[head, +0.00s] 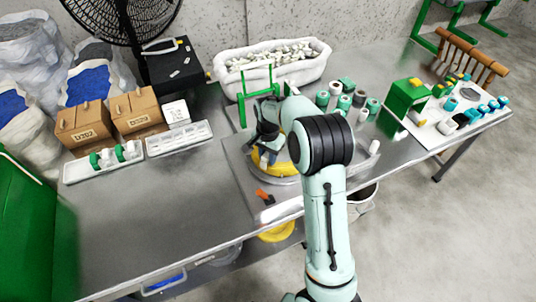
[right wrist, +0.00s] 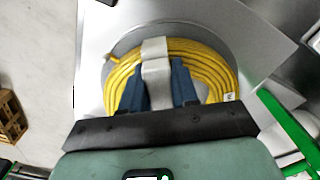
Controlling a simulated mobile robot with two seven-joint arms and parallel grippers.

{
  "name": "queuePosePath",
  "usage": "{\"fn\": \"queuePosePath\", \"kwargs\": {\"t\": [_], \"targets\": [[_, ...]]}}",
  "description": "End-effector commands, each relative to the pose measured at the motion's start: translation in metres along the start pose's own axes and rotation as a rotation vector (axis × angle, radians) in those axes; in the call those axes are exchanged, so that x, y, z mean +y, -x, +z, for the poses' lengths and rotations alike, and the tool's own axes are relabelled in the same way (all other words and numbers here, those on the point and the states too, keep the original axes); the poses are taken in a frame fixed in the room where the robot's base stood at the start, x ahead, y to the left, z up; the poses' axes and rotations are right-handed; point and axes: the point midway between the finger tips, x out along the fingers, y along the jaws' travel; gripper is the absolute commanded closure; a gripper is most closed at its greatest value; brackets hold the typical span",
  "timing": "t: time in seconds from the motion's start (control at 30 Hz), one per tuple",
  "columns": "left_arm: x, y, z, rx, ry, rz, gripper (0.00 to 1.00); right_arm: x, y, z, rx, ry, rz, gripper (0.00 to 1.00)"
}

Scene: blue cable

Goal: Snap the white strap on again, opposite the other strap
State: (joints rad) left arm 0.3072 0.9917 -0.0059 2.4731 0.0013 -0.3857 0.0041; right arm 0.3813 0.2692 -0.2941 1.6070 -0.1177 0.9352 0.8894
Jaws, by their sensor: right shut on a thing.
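A coil of yellow cable (right wrist: 206,60) lies in a round grey dish (right wrist: 122,42) on the bench; it also shows in the head view (head: 282,168), partly behind my arm. My right gripper (right wrist: 158,85) is over the coil, its two blue fingers shut on a white strap (right wrist: 154,52) that crosses the cable bundle. It also shows in the head view (head: 266,154). The coil's near side is hidden by my gripper, and I cannot make out a second strap. My left gripper is not in view.
An orange and black tool (head: 264,196) lies near the bench's front edge. Green and white spools (head: 345,102) and a white bin (head: 270,70) stand behind. A spool board (head: 440,132) is at right. The bench (head: 150,215) is clear at front left.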

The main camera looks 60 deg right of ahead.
Motion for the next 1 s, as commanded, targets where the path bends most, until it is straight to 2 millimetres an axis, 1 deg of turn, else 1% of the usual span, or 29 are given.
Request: {"fn": "queuePosePath", "kwargs": {"t": [0.23, 0.77, 1.0], "targets": [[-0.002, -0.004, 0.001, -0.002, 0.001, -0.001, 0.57, 0.0, -0.008, 0.0, 0.0, 0.0, 0.001, 1.0], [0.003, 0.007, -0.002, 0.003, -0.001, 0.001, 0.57, 0.0, 0.005, 0.0, 0.0, 0.001, 0.0, 1.0], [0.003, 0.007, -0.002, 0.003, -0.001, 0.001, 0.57, 0.0, 0.005, 0.0, 0.0, 0.001, 0.0, 1.0]]}}
